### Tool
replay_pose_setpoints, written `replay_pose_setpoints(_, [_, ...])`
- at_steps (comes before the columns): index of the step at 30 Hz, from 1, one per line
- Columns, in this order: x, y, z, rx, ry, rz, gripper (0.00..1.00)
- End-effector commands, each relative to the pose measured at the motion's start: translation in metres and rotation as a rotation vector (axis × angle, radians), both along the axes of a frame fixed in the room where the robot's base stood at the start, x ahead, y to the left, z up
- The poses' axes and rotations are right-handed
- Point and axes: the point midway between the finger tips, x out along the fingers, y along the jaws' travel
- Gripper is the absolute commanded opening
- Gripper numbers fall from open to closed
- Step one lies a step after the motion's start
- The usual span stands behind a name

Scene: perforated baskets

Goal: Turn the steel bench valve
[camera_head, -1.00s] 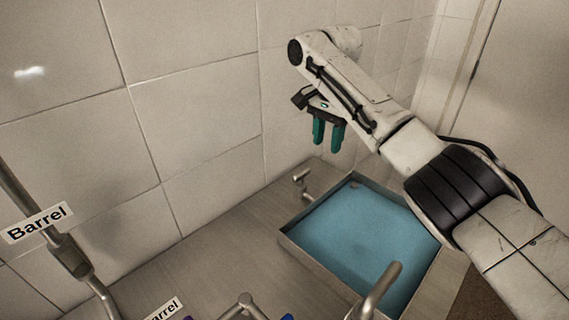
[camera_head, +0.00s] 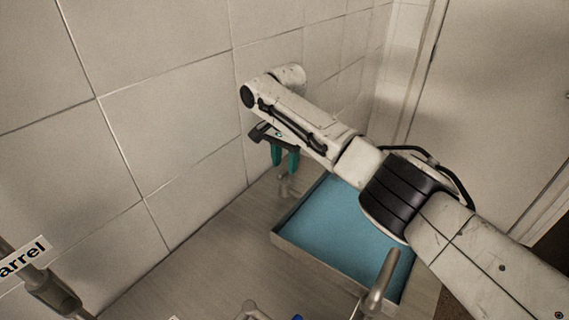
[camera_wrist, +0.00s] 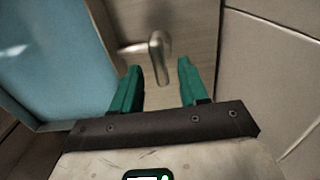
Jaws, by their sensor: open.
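A small steel valve (camera_head: 285,188) stands on the bench at the back, beside the blue-floored basin and close to the tiled wall. Its upper part is partly hidden behind my fingertips in the head view. In the wrist view the valve (camera_wrist: 158,52) shows a rounded lever and a short side stem, ahead of the gap between my fingers. My gripper (camera_head: 284,168) points down at the valve, with its two green fingers apart and nothing between them. In the wrist view my gripper (camera_wrist: 159,76) is just short of the lever; contact cannot be made out.
The steel-rimmed basin (camera_head: 345,235) lies right of the valve. A steel spout (camera_head: 379,282) rises at its front edge. A pipe with a cut-off label (camera_head: 22,257) stands at the left. Tiled wall (camera_head: 170,120) closes the back; bare bench (camera_head: 205,245) lies left of the basin.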

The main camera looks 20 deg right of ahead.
Motion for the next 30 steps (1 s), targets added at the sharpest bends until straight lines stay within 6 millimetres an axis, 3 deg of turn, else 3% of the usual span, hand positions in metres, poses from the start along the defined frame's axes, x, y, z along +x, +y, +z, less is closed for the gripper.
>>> replay_pose_setpoints(6, [0.000,0.000,-0.015,-0.001,-0.001,0.001,0.44])
replay_pose_setpoints(15, [0.000,0.000,-0.017,-0.001,-0.001,0.001,0.43])
replay_pose_setpoints(28, [0.000,0.000,-0.017,-0.001,-0.001,0.001,0.01])
replay_pose_setpoints(30, [0.000,0.000,-0.017,-0.001,-0.001,0.001,0.00])
